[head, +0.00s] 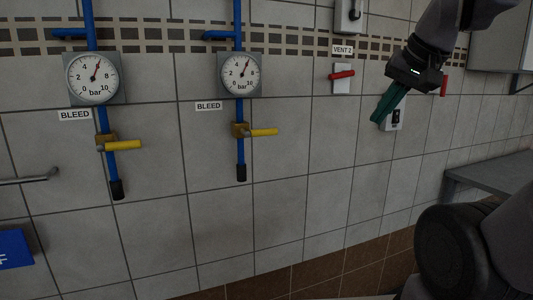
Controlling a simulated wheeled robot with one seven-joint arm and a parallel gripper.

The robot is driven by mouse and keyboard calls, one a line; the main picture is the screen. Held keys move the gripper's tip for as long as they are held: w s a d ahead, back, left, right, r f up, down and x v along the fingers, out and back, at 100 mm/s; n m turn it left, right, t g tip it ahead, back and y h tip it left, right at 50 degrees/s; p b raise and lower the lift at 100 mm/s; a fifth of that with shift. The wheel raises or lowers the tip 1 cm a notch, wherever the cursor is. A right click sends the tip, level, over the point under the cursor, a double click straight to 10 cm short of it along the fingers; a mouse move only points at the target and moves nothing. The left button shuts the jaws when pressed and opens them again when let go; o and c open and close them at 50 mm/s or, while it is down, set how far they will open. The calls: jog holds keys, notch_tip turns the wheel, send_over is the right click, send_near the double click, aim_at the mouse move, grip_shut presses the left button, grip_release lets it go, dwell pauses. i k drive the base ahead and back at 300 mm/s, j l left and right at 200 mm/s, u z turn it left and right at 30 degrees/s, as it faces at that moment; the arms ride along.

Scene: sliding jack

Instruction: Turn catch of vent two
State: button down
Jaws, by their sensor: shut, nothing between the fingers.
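The vent two catch (342,75) is a red bar lying roughly level across a white plate on the tiled wall. The label VENT 2 (342,50) is just above it. My gripper (378,119) is to the right of this catch and lower, apart from it. Its green fingers are shut with nothing between them and point down and left. A second red handle (443,86) shows partly behind my gripper's wrist; its plate and label are hidden.
Two blue pipes carry gauges (92,78) (240,73) and yellow bleed levers (124,145) (263,132) on the left. A switch box (397,117) is behind my fingers. A grey bench (490,172) stands at right. The wall below vent two is clear.

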aim_at(345, 73)
jog(key=j+z, duration=0.4)
jog(key=j, duration=0.25)
jog(key=k+j+z, duration=0.15)
jog(key=j+z, duration=0.3)
jog(key=j, duration=0.15)
